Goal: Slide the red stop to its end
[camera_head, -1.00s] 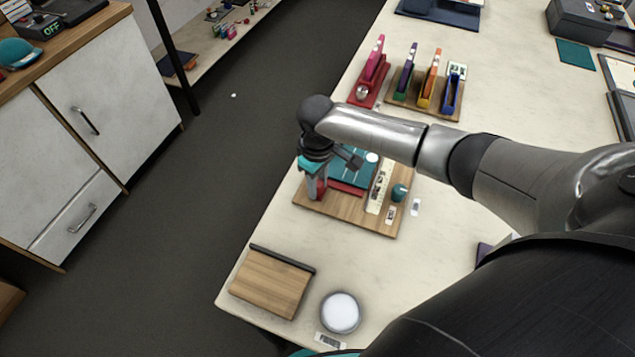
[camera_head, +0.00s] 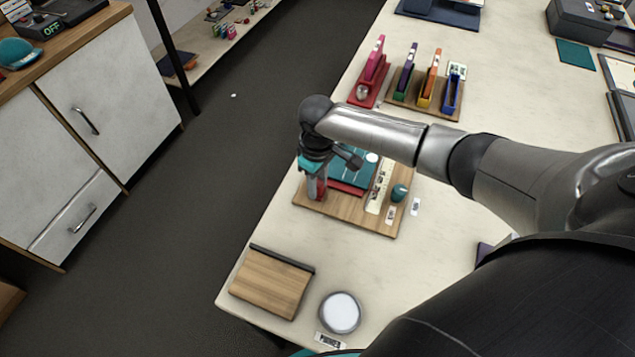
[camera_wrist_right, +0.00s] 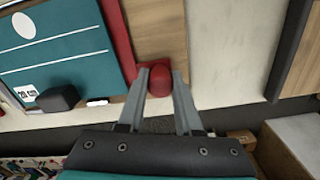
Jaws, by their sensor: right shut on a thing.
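The red stop (camera_wrist_right: 160,80) is a rounded knob between the two fingertips of my right gripper (camera_wrist_right: 160,72) in the right wrist view. The gripper is shut on it. A red rail (camera_wrist_right: 118,38) runs beside a teal board (camera_wrist_right: 60,45) with white lines and a white oval, on a wooden base. In the head view my right gripper (camera_head: 317,192) is at the left end of the wooden base (camera_head: 345,217), and my wrist covers part of the teal board (camera_head: 350,168). My left gripper is not in view.
A teal knob (camera_head: 399,193) and a pale scale strip (camera_head: 378,187) are on the base's right side. A wooden board (camera_head: 270,282) and a round white disc (camera_head: 340,311) lie nearer on the table. Coloured holders (camera_head: 425,85) stand farther back. The table edge is close on the left.

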